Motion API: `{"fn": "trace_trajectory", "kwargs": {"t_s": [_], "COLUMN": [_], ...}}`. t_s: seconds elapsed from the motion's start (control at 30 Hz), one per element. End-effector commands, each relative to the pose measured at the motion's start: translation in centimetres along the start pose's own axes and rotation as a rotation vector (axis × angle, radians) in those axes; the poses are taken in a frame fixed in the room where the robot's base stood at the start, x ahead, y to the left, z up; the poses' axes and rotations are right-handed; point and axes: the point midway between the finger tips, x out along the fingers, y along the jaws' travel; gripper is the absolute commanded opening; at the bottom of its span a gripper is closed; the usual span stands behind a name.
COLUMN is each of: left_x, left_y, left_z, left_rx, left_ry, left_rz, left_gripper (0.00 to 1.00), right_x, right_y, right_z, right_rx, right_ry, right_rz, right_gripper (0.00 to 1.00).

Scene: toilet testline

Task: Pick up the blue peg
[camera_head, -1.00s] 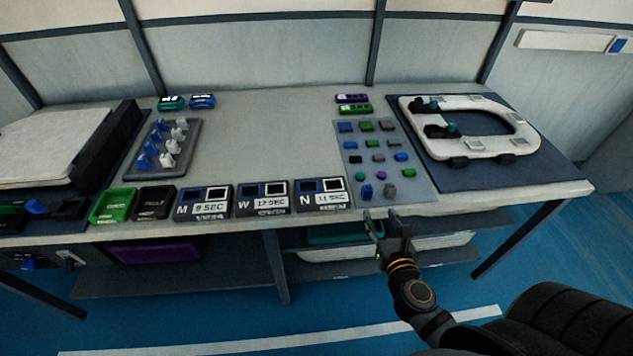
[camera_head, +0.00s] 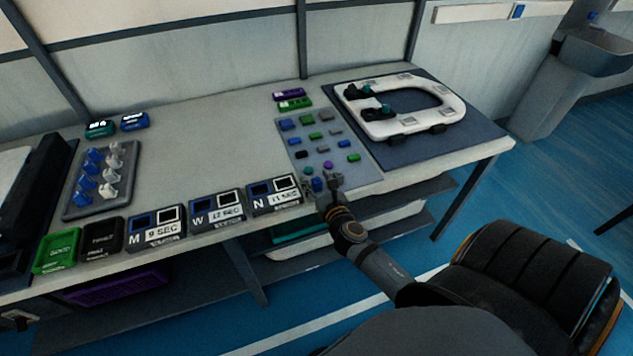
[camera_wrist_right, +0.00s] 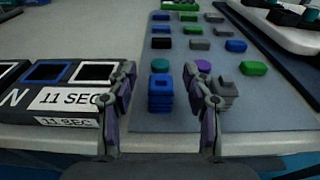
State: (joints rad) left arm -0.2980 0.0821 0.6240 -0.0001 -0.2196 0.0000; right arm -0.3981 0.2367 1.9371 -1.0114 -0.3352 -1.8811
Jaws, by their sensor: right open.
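A blocky blue peg (camera_wrist_right: 160,94) stands at the front edge of the grey-blue parts mat (camera_wrist_right: 146,121) in the right wrist view. In the head view it is small and partly covered by my gripper (camera_head: 317,185). My right gripper (camera_wrist_right: 160,82) is open, with one finger on each side of the blue peg in the picture. I cannot tell whether the fingers touch it. A grey peg (camera_wrist_right: 224,93) stands just right of the right finger. More blue pegs (camera_head: 92,156) stand in a rack on the left of the table. My left gripper is not in view.
The mat (camera_head: 340,171) holds several small blue, green, grey and purple parts. A timer block marked 11 SEC (camera_wrist_right: 72,92) is left of the gripper. A white toilet seat (camera_head: 395,127) lies on a dark board behind right. Bare tabletop (camera_head: 220,130) lies left of the mat.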

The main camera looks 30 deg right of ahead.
Motion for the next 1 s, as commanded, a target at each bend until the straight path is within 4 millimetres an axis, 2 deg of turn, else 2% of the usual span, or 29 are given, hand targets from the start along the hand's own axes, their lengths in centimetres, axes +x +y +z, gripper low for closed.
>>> {"fn": "trace_trajectory", "kwargs": {"t_s": [0.1, 0.27, 0.6, 0.67, 1.0], "left_x": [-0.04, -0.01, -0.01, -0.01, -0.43], "left_y": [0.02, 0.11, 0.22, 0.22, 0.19], "left_z": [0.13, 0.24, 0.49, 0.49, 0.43], "left_rx": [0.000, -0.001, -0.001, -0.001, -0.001], "left_ry": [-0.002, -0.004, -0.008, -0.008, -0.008], "left_rz": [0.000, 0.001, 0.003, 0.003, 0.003], "left_gripper": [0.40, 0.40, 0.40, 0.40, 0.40], "right_x": [0.66, 0.64, 0.61, 0.61, 0.53], "right_y": [-0.01, -0.02, -0.03, -0.03, -0.03], "right_z": [-0.02, -0.06, -0.06, -0.07, 0.55], "right_rx": [-0.001, -0.001, -0.001, -0.001, -0.001], "right_ry": [0.000, 0.000, 0.000, 0.000, -0.001], "right_rz": [0.000, 0.001, 0.000, 0.000, 0.000], "right_gripper": [0.51, 0.51, 0.06, 0.00, 0.00]}}
